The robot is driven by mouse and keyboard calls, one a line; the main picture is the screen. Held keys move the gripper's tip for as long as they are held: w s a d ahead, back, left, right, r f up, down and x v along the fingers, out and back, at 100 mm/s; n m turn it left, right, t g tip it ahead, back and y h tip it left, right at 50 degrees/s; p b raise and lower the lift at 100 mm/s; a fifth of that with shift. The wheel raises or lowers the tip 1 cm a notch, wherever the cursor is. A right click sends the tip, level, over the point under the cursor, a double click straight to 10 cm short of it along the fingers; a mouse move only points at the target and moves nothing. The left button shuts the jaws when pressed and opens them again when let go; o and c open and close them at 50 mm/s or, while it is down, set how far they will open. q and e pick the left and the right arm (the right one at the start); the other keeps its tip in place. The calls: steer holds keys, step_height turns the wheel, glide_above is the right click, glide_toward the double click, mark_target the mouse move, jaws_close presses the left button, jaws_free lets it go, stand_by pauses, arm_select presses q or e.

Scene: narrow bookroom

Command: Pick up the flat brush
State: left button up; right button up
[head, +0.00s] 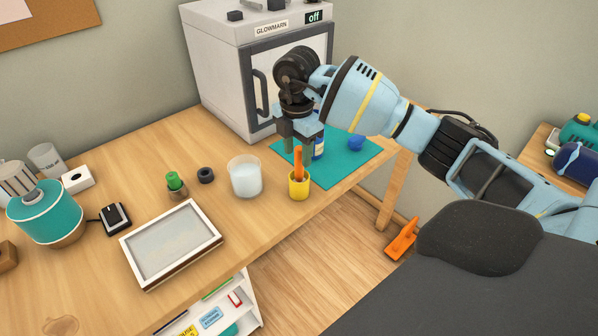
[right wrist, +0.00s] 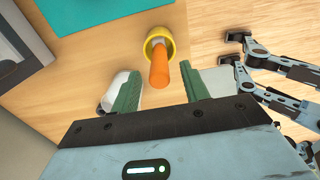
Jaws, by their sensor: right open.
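An orange-handled brush (head: 298,163) stands in a small yellow cup (head: 299,188) near the table's front edge; its lower end is hidden in the cup, so I cannot see whether it is flat. My right gripper (head: 296,150) is above and just behind the cup, fingers pointing down. In the right wrist view my right gripper (right wrist: 172,78) is open and empty. The orange handle (right wrist: 160,70) shows between its green pads, apart from both, rising from the yellow cup (right wrist: 158,38).
A white-filled glass (head: 245,177) stands left of the cup. A teal mat (head: 345,165) with a blue ball (head: 356,142) lies behind and right.

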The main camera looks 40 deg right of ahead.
mark_target(300, 165)
steer(key=shift+d+f, duration=0.15)
steer(key=shift+f, duration=1.15)
steer(key=shift+d+f, duration=0.15)
steer(key=shift+f, duration=1.1)
steer(key=shift+c, duration=1)
jaws_close()
step_height(300, 165, up, 10)
steer(key=shift+r, duration=0.1)
